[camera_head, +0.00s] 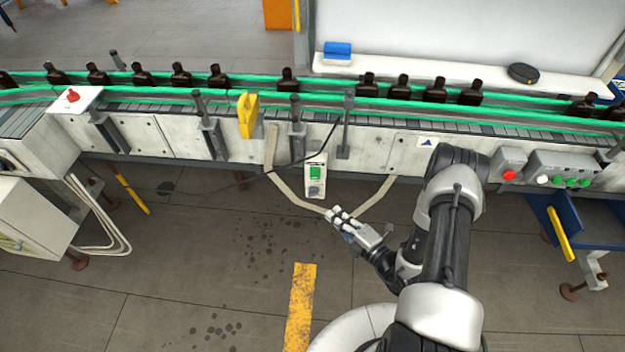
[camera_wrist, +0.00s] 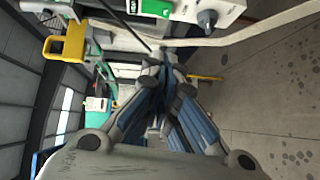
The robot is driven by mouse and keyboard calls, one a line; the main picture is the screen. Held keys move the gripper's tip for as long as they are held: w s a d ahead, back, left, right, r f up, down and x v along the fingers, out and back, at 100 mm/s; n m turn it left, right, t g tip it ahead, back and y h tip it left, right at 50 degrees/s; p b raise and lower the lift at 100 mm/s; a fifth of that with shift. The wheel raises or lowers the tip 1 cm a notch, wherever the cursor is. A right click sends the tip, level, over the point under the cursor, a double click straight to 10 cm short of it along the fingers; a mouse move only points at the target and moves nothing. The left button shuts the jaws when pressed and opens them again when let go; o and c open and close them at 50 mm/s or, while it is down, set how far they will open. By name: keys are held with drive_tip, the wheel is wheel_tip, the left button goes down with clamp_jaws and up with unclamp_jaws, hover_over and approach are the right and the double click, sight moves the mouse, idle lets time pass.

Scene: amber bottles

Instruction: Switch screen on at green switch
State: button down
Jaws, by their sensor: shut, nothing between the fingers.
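The green switch (camera_head: 315,173) sits on a small pale box on the front of the conveyor, left of my gripper and above it in the head view. A dark grey knob is below the green part. In the wrist view the green part (camera_wrist: 157,8) is at the top edge, partly cut off, with the knob (camera_wrist: 207,20) to its right. My gripper (camera_head: 338,216) is shut and empty, apart from the box, over the floor in front of the conveyor. Its fingers (camera_wrist: 163,58) also show in the wrist view. I cannot make out a lit screen.
A conveyor (camera_head: 375,150) with green rails carries several amber bottles (camera_head: 288,80). A dark cable and a pale hose (camera_head: 290,192) run near the switch box. A yellow handle (camera_head: 248,115) stands left. A red button panel (camera_head: 508,165) is right. The floor (camera_head: 220,240) is open.

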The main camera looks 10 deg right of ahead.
sight(315, 173)
drive_tip(key=shift+s, duration=0.15)
drive_tip(key=w+d+b+x, duration=0.1)
drive_tip(key=d+b+x, duration=0.1)
drive_tip(key=x, duration=1.1)
drive_tip(key=shift+d+b, duration=0.25)
drive_tip(key=shift+b, duration=0.3)
drive_tip(key=shift+w+f, duration=0.15)
